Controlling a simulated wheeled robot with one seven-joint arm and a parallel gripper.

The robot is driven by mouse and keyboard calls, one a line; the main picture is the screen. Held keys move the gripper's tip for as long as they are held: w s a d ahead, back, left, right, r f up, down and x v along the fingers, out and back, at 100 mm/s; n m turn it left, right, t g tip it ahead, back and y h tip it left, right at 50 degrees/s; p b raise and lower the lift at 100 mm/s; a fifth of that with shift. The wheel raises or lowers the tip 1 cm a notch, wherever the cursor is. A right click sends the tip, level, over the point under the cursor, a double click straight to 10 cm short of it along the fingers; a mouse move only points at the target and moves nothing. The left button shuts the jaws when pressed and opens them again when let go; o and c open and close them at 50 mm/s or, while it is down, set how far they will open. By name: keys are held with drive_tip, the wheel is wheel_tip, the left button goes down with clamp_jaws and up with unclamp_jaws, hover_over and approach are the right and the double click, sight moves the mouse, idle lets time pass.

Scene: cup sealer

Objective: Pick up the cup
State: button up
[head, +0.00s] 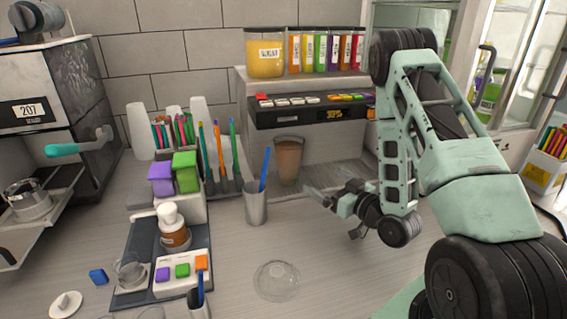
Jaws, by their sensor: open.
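The likely cup (288,162) is a clear cup of brown drink, standing upright under the dispenser at the back middle of the counter. My gripper (322,198) is to the right of it and nearer the camera, low over the counter. Its fingers point left and are apart, with nothing seen between them. A gap shows between the gripper and the cup. A metal cup (256,207) with a blue stick in it stands to the left of the gripper.
The dispenser (310,112) overhangs the brown cup. A clear round lid (277,280) lies on the front counter. A dark tray (150,250) with a pump bottle (172,228) is at left, beside the sealer machine (60,110). The counter right of the lid is mostly clear.

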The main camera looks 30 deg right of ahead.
sight(297, 163)
drive_tip(key=w+b, duration=0.1)
drive_tip(key=b, duration=0.1)
drive_tip(key=w+b, duration=0.1)
drive_tip(key=b, duration=0.1)
drive_tip(key=w+b, duration=0.1)
drive_tip(key=b, duration=0.1)
drive_tip(key=shift+w+a+f, duration=0.15)
drive_tip(key=shift+w+f, duration=0.15)
drive_tip(key=shift+w+b, duration=0.25)
drive_tip(key=shift+b, duration=0.95)
drive_tip(key=shift+w+a+b, duration=0.1)
drive_tip(key=shift+b, duration=1.05)
drive_tip(key=w, duration=0.2)
drive_tip(key=w+b, duration=0.1)
drive_tip(key=w, duration=0.1)
drive_tip(key=w+b, duration=0.1)
drive_tip(key=shift+w+a+r, duration=0.3)
drive_tip(key=shift+w+r, duration=0.1)
drive_tip(key=shift+w+a+p, duration=0.2)
drive_tip(key=shift+w+p, duration=0.25)
drive_tip(key=shift+w, duration=1.25)
drive_tip(key=shift+w+a+p, duration=0.15)
drive_tip(key=shift+w+p, duration=0.3)
drive_tip(key=shift+w, duration=1.2)
drive_tip(key=c, duration=1.5)
drive_tip(key=shift+o, duration=0.2)
drive_tip(key=shift+r, duration=0.1)
